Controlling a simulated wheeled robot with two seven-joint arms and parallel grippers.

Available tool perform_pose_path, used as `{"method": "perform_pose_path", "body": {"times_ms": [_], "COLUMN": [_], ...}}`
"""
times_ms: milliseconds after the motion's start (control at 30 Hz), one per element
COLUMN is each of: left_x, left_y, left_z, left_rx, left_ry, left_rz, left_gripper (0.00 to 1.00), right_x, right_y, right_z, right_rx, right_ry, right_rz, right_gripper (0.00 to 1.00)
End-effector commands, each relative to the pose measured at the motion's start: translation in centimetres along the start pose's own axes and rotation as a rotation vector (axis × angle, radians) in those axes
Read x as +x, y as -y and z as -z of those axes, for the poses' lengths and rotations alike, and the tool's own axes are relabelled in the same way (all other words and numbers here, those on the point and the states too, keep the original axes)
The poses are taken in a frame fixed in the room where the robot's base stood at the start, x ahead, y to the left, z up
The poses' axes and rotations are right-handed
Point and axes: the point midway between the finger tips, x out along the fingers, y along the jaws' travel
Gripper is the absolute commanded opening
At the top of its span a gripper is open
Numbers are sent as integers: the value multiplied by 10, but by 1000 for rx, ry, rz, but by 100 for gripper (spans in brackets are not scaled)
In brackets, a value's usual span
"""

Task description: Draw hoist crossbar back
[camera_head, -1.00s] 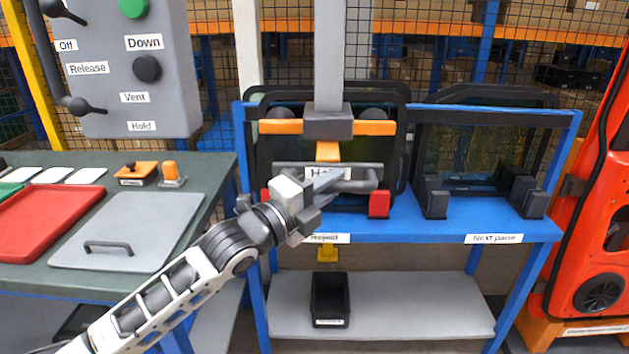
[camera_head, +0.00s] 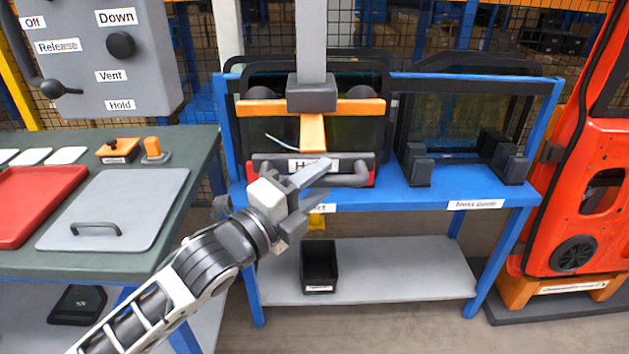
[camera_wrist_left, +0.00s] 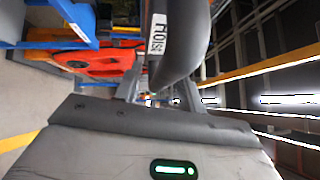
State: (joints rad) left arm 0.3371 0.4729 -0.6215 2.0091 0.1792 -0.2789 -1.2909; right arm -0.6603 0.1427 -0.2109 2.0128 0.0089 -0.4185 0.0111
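The hoist crossbar (camera_head: 350,180) is a dark grey bar labelled Hoist, hanging below an orange beam (camera_head: 345,108) on a grey post. Round grey pads show behind the beam, in front of a black-framed glass panel. My left gripper (camera_head: 312,184) is at the bar's middle. In the left wrist view the bar (camera_wrist_left: 182,45) runs down between my two fingers (camera_wrist_left: 160,92), which look closed on it. The exact contact is partly hidden. Whether the pads touch the panel cannot be told. My right gripper is not in view.
A blue rack (camera_head: 400,197) holds the panel and a second one at right, with a black bin (camera_head: 319,267) below. A bench (camera_head: 150,245) with a red tray and a grey lid stands left, under a control box (camera_head: 95,60). An orange-red door (camera_head: 585,200) stands right.

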Motion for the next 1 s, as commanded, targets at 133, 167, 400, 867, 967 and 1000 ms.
{"method": "perform_pose_path", "body": {"times_ms": [133, 167, 400, 867, 967, 1000], "left_x": [0, 0, -20, -125, -140, -144], "left_y": [1, 1, -2, -4, -3, -3], "left_z": [-1, -1, -1, 0, 1, 0], "left_rx": [1, 1, 3, 0, 0, -1], "left_ry": [1, 1, 2, 1, 0, 1], "left_rz": [1, 1, -1, -5, -5, -3], "left_gripper": [40, 40, 40, 40, 40, 40], "right_x": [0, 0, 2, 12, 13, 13], "right_y": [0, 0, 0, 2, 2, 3], "right_z": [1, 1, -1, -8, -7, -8], "right_rx": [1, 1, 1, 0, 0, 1], "right_ry": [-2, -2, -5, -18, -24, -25], "right_rz": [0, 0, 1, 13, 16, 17], "right_gripper": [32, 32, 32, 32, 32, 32]}}
